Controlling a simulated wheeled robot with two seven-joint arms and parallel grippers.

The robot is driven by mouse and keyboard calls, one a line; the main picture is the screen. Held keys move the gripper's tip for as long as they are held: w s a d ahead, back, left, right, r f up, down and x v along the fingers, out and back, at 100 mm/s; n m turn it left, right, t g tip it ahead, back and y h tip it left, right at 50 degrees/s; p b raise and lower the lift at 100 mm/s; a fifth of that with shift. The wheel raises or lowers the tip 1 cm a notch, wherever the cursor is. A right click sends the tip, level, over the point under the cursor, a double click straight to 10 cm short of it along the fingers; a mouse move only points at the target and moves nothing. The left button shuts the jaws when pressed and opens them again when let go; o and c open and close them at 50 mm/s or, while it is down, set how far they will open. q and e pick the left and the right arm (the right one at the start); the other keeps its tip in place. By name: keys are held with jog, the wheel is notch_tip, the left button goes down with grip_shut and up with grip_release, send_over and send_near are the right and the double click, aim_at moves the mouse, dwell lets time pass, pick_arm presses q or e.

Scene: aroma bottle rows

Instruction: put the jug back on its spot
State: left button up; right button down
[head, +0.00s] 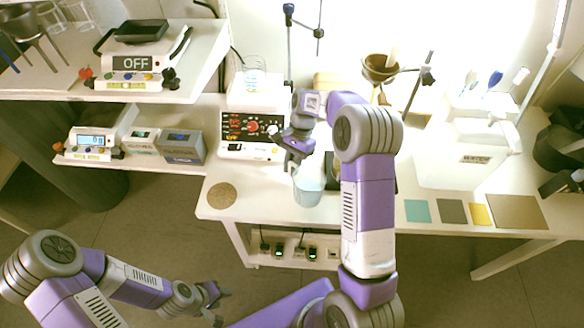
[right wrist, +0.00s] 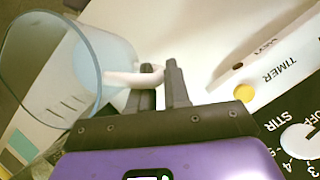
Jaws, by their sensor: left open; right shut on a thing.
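The jug (head: 308,187) is a clear bluish cup over the front part of the bench, just right of the control box. My right gripper (head: 293,160) is shut on its handle. In the right wrist view the jug (right wrist: 40,75) shows at the left with its handle (right wrist: 130,79) running in between the fingers (right wrist: 162,90). I cannot tell whether its base touches the bench. A round cork mat (head: 222,195) lies bare on the bench to the left. My left gripper (head: 217,304) is open and empty, low in front of the bench.
The stirrer box with knobs (head: 252,137) stands just behind and left of the jug, with a glass beaker (head: 254,78) above it. Coloured squares (head: 452,211) lie flat at the right front. The front strip between cork mat and jug is clear.

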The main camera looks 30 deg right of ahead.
jog(key=shift+r, duration=0.1)
jog(key=c, duration=1.1)
grip_release()
jog(key=p+v, duration=0.5)
jog(key=v, duration=0.7)
jog(key=shift+w, duration=0.1)
